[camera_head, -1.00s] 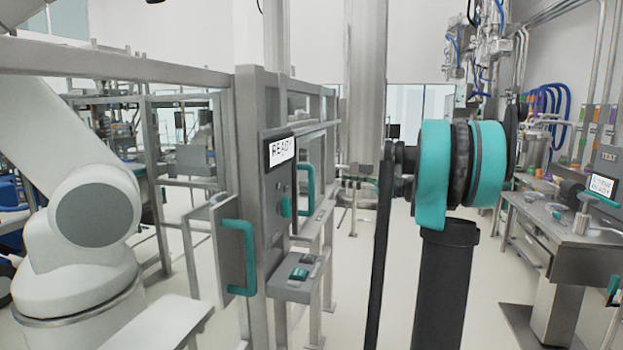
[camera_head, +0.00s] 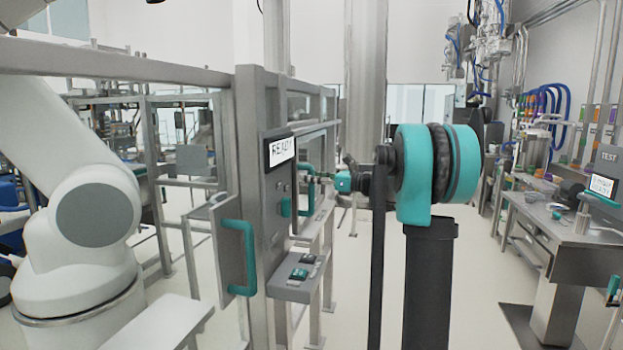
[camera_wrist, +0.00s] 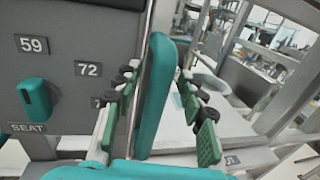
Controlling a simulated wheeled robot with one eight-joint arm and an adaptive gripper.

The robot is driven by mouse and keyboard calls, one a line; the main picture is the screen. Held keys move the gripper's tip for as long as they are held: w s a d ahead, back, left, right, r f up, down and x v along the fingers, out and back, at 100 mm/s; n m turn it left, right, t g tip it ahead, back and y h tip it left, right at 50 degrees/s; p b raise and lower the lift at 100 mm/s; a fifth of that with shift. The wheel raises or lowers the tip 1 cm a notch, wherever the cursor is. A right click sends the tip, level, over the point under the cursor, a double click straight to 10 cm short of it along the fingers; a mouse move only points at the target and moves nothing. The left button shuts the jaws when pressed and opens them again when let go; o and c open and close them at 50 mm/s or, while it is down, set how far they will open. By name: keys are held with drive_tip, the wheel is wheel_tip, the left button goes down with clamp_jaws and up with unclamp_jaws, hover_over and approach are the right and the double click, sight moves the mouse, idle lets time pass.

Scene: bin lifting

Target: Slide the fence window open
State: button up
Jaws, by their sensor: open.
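The fence window's teal upright handle (camera_head: 308,186) is on the fence, just right of the dark panel with the READY display (camera_head: 281,148). In the wrist view the handle (camera_wrist: 158,90) runs upright between my fingers. My gripper (camera_head: 325,178) is at this handle in the head view, small and partly hidden by my arm. In the wrist view my gripper (camera_wrist: 165,105) is open, with green finger pads on either side of the handle. I cannot tell whether a pad touches it. The window pane itself is hard to make out.
A second teal handle (camera_head: 238,257) is on a grey plate nearer me. A teal knob (camera_wrist: 34,98) sits on the panel left of my fingers. A ledge with buttons (camera_head: 299,272) juts out below. A white robot arm (camera_head: 90,210) stands at left, a workbench (camera_head: 560,235) at right.

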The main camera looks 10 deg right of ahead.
drive_tip(key=shift+c, duration=0.6)
clamp_jaws()
